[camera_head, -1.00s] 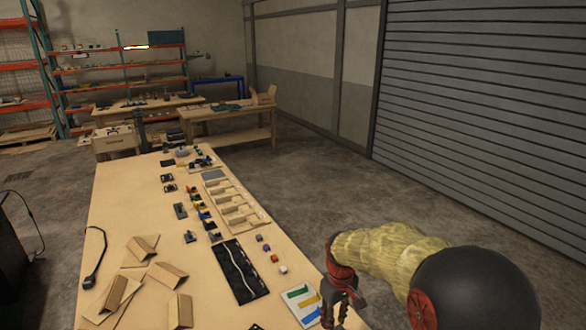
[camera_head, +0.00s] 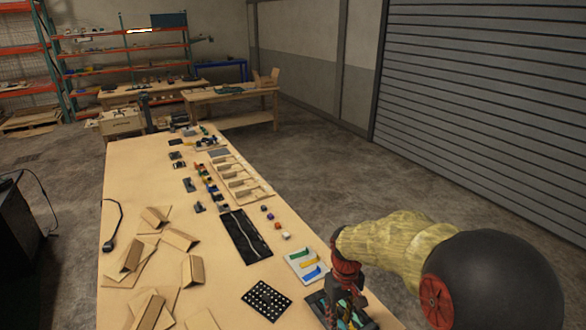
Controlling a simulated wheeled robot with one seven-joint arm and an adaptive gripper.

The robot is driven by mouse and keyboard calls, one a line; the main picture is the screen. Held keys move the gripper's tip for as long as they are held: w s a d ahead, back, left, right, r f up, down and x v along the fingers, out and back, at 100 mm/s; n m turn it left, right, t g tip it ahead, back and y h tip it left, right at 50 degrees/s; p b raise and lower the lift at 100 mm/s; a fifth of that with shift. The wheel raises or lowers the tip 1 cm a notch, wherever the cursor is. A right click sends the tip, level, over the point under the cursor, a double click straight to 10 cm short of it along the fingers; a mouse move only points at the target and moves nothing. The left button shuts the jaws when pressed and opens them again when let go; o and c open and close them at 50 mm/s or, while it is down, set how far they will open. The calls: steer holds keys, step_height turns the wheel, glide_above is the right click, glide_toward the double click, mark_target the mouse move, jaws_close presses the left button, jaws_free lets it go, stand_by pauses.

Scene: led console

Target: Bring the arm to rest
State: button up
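My arm comes in from the right over the near right edge of the long wooden table (camera_head: 135,190), with a yellowish sleeve and a large black joint. My gripper (camera_head: 345,305), red and dark, hangs downward over a dark tray (camera_head: 313,298) holding teal and other coloured pieces at the table's near right. The gripper partly hides this tray. Its fingertips blend with the things below, so I cannot tell whether it is open or touches anything.
Left of the gripper lie a white panel with coloured strips (camera_head: 296,262), a black dotted board (camera_head: 281,301) and a black mat (camera_head: 238,226). Cardboard pieces (camera_head: 181,239) cover the near left. A wooden divided rack (camera_head: 262,193) stands farther back. Open floor lies right of the table.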

steer(key=s+d+r+m+t+b, duration=0.2)
steer(key=s+r+b, duration=0.3)
steer(key=s, duration=0.6)
steer(key=s+d+r+m+t+b, duration=0.2)
steer(key=s+d+r+t+b, duration=0.2)
steer(key=s+b, duration=0.3)
steer(key=s, duration=0.4)
steer(key=shift+r, duration=0.4)
stand_by(0.8)
